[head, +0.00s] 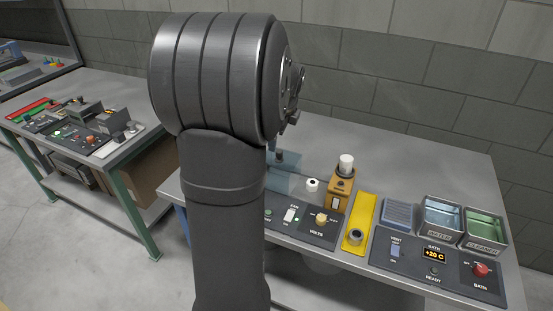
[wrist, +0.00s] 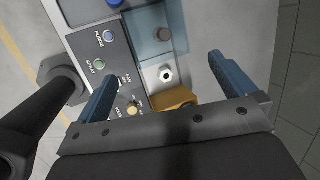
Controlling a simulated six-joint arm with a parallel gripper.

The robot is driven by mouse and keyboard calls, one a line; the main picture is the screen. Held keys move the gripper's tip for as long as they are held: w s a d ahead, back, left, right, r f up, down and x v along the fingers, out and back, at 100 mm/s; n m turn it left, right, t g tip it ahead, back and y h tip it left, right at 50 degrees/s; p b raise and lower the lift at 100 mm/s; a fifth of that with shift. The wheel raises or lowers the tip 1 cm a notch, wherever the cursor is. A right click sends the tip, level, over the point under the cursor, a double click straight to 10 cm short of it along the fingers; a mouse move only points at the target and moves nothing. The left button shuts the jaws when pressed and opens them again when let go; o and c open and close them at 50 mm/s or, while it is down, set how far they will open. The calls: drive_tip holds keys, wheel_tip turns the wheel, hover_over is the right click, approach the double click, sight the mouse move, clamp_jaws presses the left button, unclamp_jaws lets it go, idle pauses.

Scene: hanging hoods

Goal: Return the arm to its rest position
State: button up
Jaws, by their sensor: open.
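My gripper (wrist: 163,68) shows in the wrist view with its two blue fingers wide apart and nothing between them. It looks down over the bench from above, near the control panel and a white ring-shaped piece (wrist: 166,74). In the head view my own dark arm stands upright in the middle and hides most of the gripper and part of the bench (head: 410,155).
On the bench stand a translucent blue box (head: 284,172), a wooden block (head: 340,190) with a white cylinder (head: 346,164), a yellow strip (head: 362,215) with a grey ring, and the WATER (head: 442,216) and CLEANER (head: 485,230) baths. The bench's back right is clear.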

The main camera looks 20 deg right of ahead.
drive_tip(key=x, duration=0.8)
drive_tip(key=shift+w+f, duration=0.15)
drive_tip(key=shift+f, duration=0.15)
drive_tip(key=shift+r, duration=0.1)
drive_tip(key=v, duration=0.9)
drive_tip(key=shift+s+r, duration=0.25)
drive_tip(key=shift+r, duration=0.15)
idle(0.8)
